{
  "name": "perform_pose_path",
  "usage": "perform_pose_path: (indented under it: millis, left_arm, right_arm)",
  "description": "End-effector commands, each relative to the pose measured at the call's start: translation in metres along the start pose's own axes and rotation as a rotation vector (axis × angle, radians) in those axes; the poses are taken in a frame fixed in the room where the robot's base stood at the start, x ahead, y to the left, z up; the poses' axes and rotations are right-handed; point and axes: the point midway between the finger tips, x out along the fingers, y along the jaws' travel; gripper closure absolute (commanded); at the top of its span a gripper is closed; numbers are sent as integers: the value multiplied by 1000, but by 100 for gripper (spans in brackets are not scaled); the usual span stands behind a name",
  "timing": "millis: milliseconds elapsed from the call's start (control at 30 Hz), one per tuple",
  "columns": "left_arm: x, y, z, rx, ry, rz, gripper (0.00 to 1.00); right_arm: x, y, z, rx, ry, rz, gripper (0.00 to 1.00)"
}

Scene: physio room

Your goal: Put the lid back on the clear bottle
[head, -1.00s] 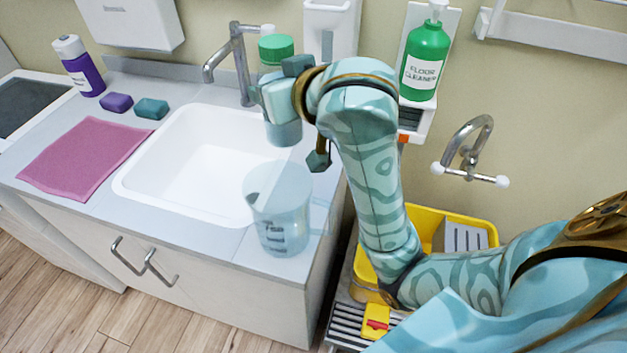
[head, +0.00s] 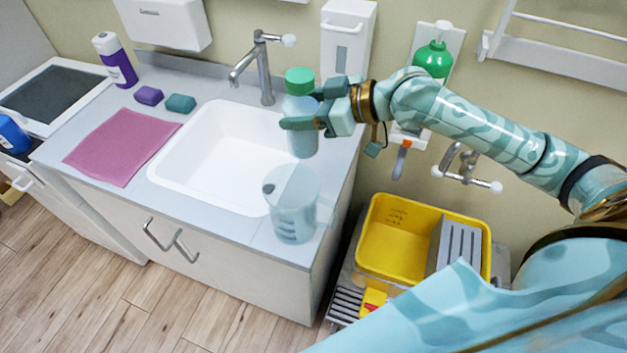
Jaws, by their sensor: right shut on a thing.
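The clear bottle (head: 303,145) shows a bluish, see-through body at the right side of the sink. Its green lid (head: 300,80) sits at the top of the bottle, and I cannot tell whether it is screwed tight. My right gripper (head: 303,122) comes in from the right and is shut on the bottle's body below the lid. Its fingers hide part of the bottle's middle. The bottle looks upright; I cannot tell whether its base touches the counter. My left gripper is not in view.
A clear jug (head: 293,215) stands at the counter's front right, just before the bottle. The white sink (head: 215,165) is empty. A yellow bucket (head: 390,250) stands right of the counter.

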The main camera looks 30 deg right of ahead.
Motion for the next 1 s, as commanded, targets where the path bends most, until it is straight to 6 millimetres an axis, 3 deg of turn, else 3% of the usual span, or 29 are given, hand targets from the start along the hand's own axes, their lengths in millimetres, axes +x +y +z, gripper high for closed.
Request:
perform_pose_path:
  millis: [33,100,567,800,1000]
  left_arm:
    - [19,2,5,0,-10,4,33]
    - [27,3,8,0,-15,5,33]
    - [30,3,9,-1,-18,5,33]
    - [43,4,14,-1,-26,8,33]
    - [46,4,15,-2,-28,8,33]
  right_arm:
    - [6,5,25,6,-7,0,100]
    - [6,9,37,8,-4,3,100]
    - [3,15,42,7,4,9,100]
    - [18,15,76,12,2,8,100]
    - [22,15,88,8,4,10,100]
